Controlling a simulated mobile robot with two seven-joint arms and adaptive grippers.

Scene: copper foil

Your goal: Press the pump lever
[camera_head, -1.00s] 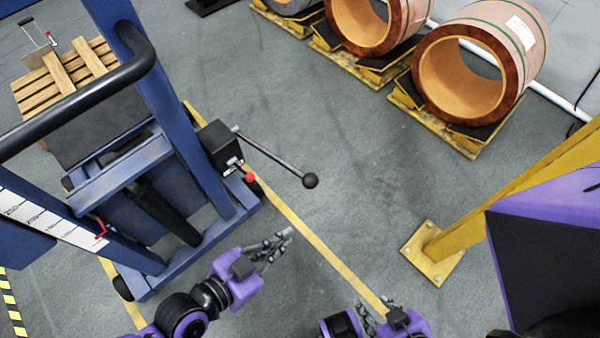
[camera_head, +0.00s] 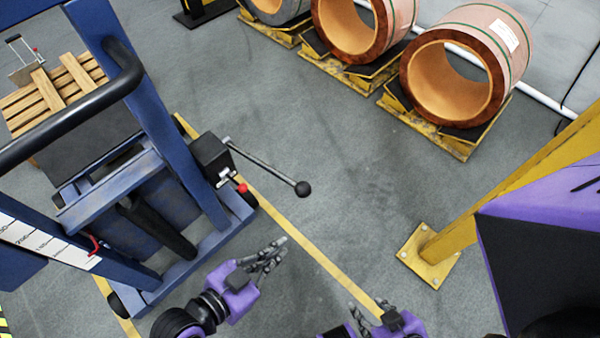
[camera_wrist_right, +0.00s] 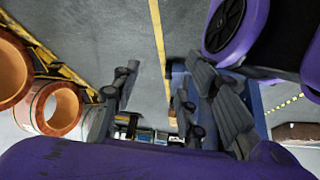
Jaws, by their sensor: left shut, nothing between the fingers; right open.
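The pump lever (camera_head: 268,168) is a thin grey rod with a black ball knob (camera_head: 303,188). It sticks out to the right from a black pump box (camera_head: 212,158) on the blue lift frame (camera_head: 160,135). A small red knob (camera_head: 242,188) sits below the rod. My left gripper (camera_head: 277,247) is shut and empty, below and left of the ball knob and apart from it. My right gripper (camera_head: 368,308) is open at the bottom of the head view, below and right of the lever. Its spread fingers show in the right wrist view (camera_wrist_right: 160,95), with nothing between them.
Copper foil rolls (camera_head: 455,80) sit on yellow cradles (camera_head: 430,130) at the upper right. A yellow post (camera_head: 432,258) is bolted to the floor at the right. A wooden pallet (camera_head: 50,95) is at the upper left. The grey floor right of the lever is clear.

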